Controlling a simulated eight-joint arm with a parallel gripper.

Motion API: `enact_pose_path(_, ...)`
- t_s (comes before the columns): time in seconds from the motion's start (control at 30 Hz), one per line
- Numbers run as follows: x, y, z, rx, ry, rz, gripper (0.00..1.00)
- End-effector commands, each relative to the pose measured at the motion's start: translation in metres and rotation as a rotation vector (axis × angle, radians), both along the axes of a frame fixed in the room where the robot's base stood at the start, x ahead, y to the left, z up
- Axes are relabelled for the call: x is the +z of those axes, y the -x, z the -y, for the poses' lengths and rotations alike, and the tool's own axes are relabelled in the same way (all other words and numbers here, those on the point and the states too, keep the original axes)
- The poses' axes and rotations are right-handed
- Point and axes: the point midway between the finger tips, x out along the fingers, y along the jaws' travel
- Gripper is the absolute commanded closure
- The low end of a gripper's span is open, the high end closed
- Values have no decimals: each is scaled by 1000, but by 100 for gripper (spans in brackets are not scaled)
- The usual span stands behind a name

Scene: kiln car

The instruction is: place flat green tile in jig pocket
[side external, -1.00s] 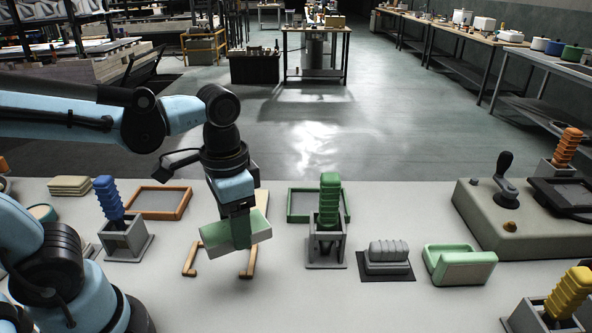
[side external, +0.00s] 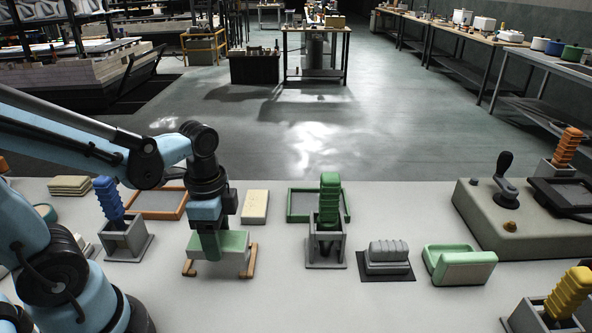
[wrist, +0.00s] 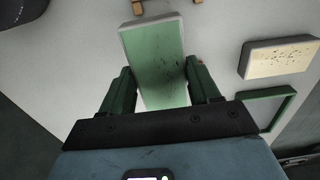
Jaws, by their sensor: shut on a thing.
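A flat green tile (side external: 234,243) with a pale edge is held in my gripper (side external: 212,250), low over the table. In the wrist view the tile (wrist: 154,50) lies between the two dark green fingers (wrist: 162,78), which are shut on its sides. Two tan wooden corner pieces (side external: 249,262) that look like the jig stand at the tile's near corners. In the wrist view small parts of them show beyond its far end (wrist: 196,2). I cannot tell whether the tile touches the table; the rest of the jig is hidden beneath it.
A cream tile (side external: 255,206) lies behind and right of my gripper, with a green frame (side external: 297,220) beyond. An orange frame (side external: 157,215) and a grey holder with a blue ribbed piece (side external: 108,199) stand left. A grey holder with a green ribbed piece (side external: 329,200) stands right.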

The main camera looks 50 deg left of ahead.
Motion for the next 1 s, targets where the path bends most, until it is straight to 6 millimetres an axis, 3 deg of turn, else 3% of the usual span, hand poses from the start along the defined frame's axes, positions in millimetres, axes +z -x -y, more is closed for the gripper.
enact_pose_path(0.27, -13, -9, -20, 2, 0, 0, 83)
enact_pose_path(0.73, -48, -9, -20, 0, 0, 0, 83)
enact_pose_path(1.0, -53, -9, -20, 0, 0, 0, 83)
